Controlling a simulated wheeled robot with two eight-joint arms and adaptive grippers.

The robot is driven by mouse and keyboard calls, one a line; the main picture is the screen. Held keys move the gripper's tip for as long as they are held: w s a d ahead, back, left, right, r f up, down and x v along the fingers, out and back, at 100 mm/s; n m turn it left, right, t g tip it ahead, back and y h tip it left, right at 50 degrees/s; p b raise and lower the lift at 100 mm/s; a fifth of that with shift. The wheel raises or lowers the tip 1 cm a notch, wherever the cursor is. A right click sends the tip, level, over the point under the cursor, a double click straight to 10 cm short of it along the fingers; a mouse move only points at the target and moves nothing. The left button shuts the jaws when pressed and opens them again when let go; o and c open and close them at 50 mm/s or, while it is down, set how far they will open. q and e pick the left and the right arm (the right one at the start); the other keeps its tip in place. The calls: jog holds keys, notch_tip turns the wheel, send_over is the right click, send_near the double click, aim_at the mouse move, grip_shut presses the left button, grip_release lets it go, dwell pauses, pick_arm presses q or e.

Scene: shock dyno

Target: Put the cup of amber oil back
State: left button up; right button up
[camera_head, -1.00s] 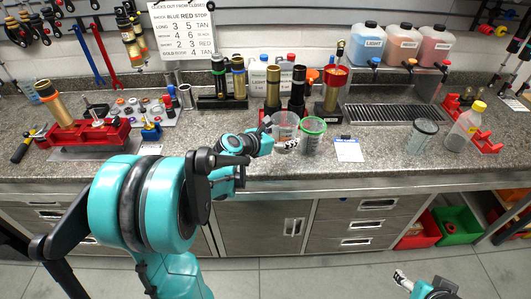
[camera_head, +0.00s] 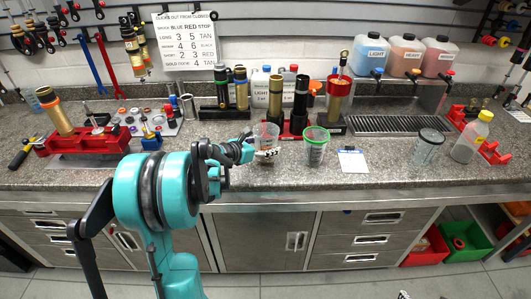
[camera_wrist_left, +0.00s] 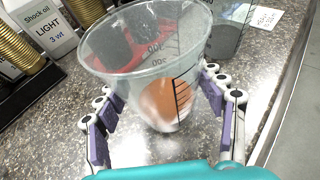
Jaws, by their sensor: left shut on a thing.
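A clear graduated cup (camera_head: 266,132) with a little orange-amber at its bottom is between the fingers of my left gripper (camera_head: 262,154). It also shows large in the left wrist view (camera_wrist_left: 150,60), with the left gripper's fingers (camera_wrist_left: 163,120) on both sides of it. The cup is upright or nearly so; whether its base touches the counter I cannot tell. A green-rimmed cup (camera_head: 316,146) stands to its right, and a grey-rimmed cup (camera_head: 428,147) stands further right. Only a tip of my right gripper (camera_head: 403,295) shows at the bottom edge.
A white card (camera_head: 352,161) lies right of the green-rimmed cup. Behind the held cup stand shocks in a red holder (camera_head: 287,130) and a light oil bottle (camera_head: 261,88). A drip grate (camera_head: 398,124) and a clear bottle (camera_head: 471,136) are to the right. The counter's front strip is clear.

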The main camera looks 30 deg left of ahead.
pick_arm(q)
notch_tip(320, 180, down, 2)
jog(key=shift+f, duration=0.15)
jog(key=shift+f+b, duration=0.15)
jog(key=shift+b, duration=0.3)
jog(key=o, duration=1.5)
